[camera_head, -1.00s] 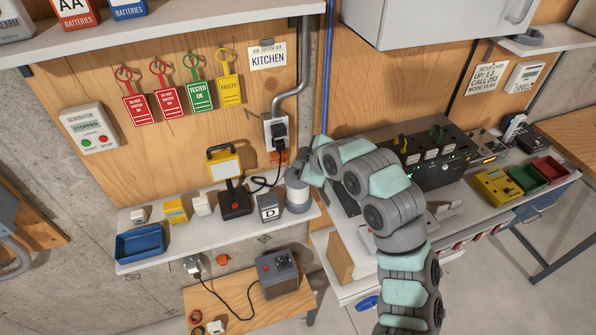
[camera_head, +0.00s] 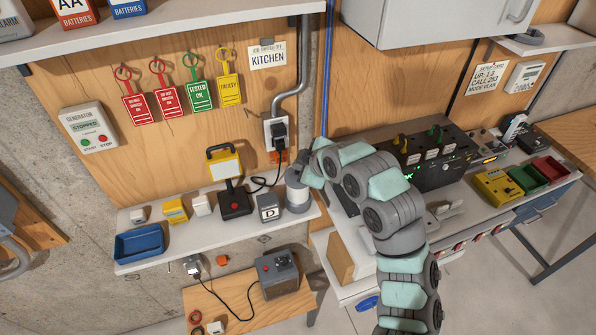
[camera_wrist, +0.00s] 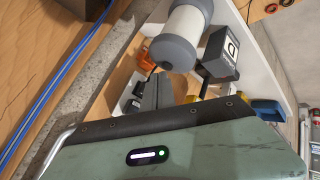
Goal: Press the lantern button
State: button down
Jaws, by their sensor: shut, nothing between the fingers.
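The lantern (camera_head: 226,167) stands on the white shelf, with a yellow framed head, a black stem and a black base. Its red button (camera_head: 234,206) is on the front of the base and uncovered. My gripper (camera_wrist: 157,82) shows in the wrist view as dark grey fingers, shut with nothing held. In the head view its fingers are hidden; the arm's end is right of the lantern, near a grey and white cylinder (camera_head: 298,197). In the wrist view a yellow piece shows beyond the fingers; I cannot tell whether it is the lantern. The button is not seen there.
The cylinder, also in the wrist view (camera_wrist: 184,37), and a grey D box (camera_head: 268,208) stand between my arm's end and the lantern. A black plug (camera_head: 278,133) and cable are behind. A blue tray (camera_head: 140,243) is at the shelf's left.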

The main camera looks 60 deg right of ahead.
jog(key=shift+f, duration=0.4)
jog(key=shift+r, duration=0.1)
dwell(0.5)
jog(key=shift+r, duration=0.7)
jog(key=shift+r+p, duration=0.9)
jog(key=shift+r, duration=1.65)
